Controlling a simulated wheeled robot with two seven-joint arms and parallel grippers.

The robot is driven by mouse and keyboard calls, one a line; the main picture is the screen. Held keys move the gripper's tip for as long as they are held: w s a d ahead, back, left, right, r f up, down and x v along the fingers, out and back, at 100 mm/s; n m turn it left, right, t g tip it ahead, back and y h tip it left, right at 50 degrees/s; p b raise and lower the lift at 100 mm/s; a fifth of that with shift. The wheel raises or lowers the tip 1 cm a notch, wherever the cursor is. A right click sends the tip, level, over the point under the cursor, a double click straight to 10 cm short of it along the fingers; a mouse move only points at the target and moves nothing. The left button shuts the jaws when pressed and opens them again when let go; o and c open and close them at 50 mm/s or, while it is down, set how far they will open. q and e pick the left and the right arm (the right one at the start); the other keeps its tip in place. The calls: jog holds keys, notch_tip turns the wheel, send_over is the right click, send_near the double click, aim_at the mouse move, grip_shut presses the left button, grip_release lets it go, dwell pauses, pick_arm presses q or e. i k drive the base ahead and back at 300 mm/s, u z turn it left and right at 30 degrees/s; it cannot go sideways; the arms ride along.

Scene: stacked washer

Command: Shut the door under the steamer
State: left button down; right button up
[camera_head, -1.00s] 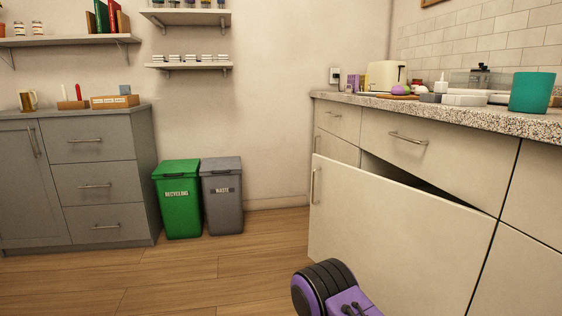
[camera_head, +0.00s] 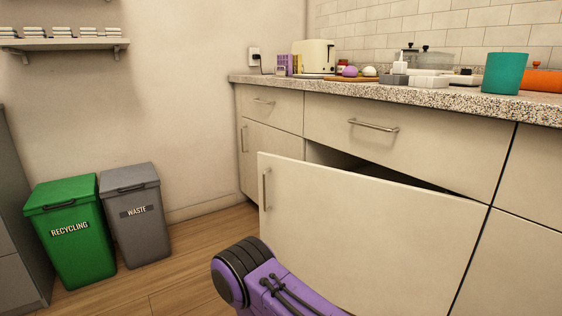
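A cream cabinet door (camera_head: 360,235) under the counter stands partly open in the head view. Its hinge side is at the right, and its free left edge is swung out toward me. A vertical metal handle (camera_head: 266,189) sits near that free edge. A dark gap shows above the door, below a closed drawer (camera_head: 400,135). I cannot tell which item on the counter is the steamer. A purple and black part of my own arm is in front of the door's lower left. Neither gripper shows.
The speckled countertop (camera_head: 400,97) holds a toaster (camera_head: 314,58), a teal cup (camera_head: 505,73) and several small items. A green recycling bin (camera_head: 72,232) and a grey waste bin (camera_head: 135,215) stand at the left. Wooden floor (camera_head: 190,255) is clear between bins and door.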

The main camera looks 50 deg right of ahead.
aim_at(368, 246)
jog(key=z, duration=0.7)
jog(key=i, duration=0.75)
jog(key=z, duration=0.8)
